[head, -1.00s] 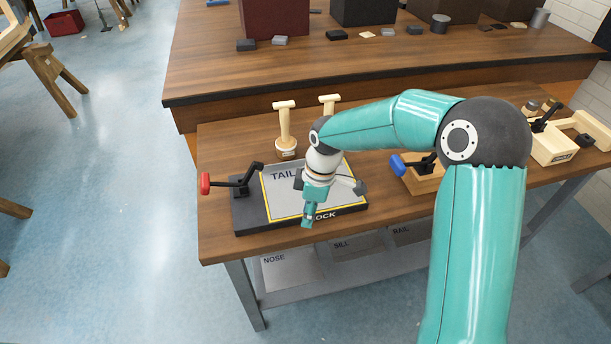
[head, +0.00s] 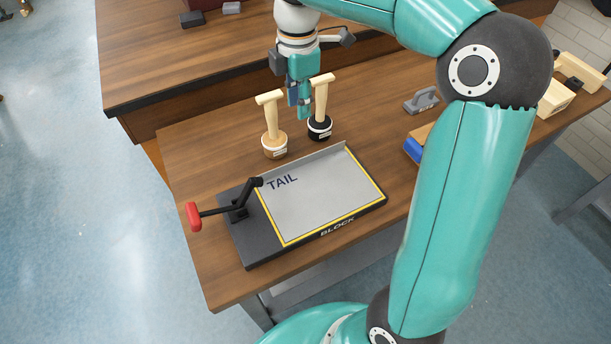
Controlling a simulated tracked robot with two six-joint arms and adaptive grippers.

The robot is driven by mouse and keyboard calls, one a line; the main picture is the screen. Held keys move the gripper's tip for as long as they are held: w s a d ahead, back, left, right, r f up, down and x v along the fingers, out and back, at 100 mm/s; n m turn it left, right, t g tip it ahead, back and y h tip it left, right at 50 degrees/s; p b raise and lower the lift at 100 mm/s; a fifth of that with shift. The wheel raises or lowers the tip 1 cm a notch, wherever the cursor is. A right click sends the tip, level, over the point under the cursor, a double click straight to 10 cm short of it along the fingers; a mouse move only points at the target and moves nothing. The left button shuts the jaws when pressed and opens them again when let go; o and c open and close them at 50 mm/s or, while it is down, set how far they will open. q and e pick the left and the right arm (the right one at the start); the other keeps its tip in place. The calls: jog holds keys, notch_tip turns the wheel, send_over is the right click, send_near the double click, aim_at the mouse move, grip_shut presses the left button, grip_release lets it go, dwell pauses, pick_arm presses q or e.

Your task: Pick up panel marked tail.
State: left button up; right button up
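The panel marked TAIL (head: 318,201) is a grey sheet with a yellow edge. It lies flat on the dark block (head: 252,248) at the table's front left. A clamp with a red handle (head: 194,216) stands at the block's left end, its black arm reaching the panel's left corner. My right gripper (head: 301,108) is beyond the panel, apart from it, pointing down between two T-handled tools. Its fingers look close together, but the handles and the angle leave their opening unclear. My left gripper is not in view.
A pale-based T-handled tool (head: 273,135) and a dark-based one (head: 320,122) stand behind the panel, close to my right gripper. A grey handled tool (head: 421,101) and a blue clamp handle (head: 413,150) are to the right. The table (head: 205,170) is bare left of the tools.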

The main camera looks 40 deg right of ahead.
notch_tip(320, 180, down, 11)
jog(key=shift+s+r+b, duration=0.1)
jog(key=shift+b, duration=0.35)
jog(key=shift+s+f, duration=0.15)
jog(key=shift+f, duration=1.2)
jog(key=shift+s+f, duration=0.15)
jog(key=shift+f, duration=1.2)
grip_shut()
